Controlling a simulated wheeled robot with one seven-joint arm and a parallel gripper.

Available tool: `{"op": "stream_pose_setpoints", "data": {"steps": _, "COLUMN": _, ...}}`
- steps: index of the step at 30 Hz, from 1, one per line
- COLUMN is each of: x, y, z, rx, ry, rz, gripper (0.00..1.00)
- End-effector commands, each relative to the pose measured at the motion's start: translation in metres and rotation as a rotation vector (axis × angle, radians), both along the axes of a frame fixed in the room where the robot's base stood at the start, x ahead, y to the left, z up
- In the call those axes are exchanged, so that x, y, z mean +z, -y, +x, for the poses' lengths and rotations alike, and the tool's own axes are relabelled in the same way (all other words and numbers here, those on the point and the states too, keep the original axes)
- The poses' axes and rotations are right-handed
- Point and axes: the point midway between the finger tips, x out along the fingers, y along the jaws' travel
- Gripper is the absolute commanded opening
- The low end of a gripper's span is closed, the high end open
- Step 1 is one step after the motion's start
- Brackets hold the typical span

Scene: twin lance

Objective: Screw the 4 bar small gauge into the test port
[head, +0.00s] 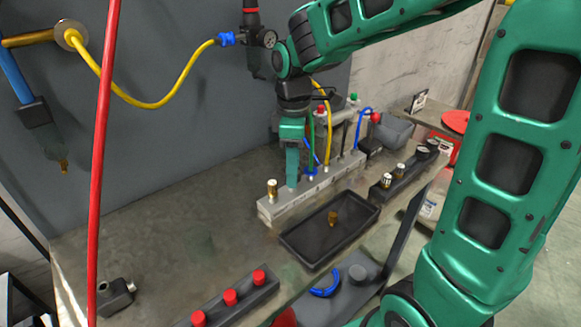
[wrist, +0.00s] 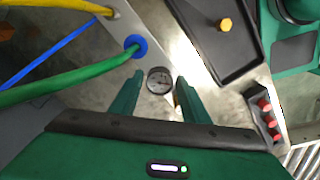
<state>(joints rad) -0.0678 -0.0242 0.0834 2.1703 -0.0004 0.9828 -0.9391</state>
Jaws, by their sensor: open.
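My gripper (head: 292,178) points down over the grey valve block (head: 317,193) in the head view. In the wrist view its two green fingers (wrist: 159,98) are apart. In the head view the fingers hide this gauge. A brass fitting (head: 271,189) stands upright at the block's near left end. Which port is the test port is not marked legibly.
A black tray (head: 291,241) holding a brass piece (head: 332,217) lies in front of the block. A dark rack (head: 380,194) with several gauges stands to the right. A rack with red caps (head: 230,297) is at the front. Coloured hoses rise from the block beside my gripper.

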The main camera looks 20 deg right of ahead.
Motion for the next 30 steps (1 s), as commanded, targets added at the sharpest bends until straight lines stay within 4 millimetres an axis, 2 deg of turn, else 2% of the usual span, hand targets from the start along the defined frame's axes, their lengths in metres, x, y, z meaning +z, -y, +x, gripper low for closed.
{"op": "stream_pose_setpoints", "data": {"steps": 30, "x": 0.0, "y": 0.0018, "z": -0.0003, "rx": 1.141, "ry": 0.0, "rz": 0.001, "gripper": 0.42}}
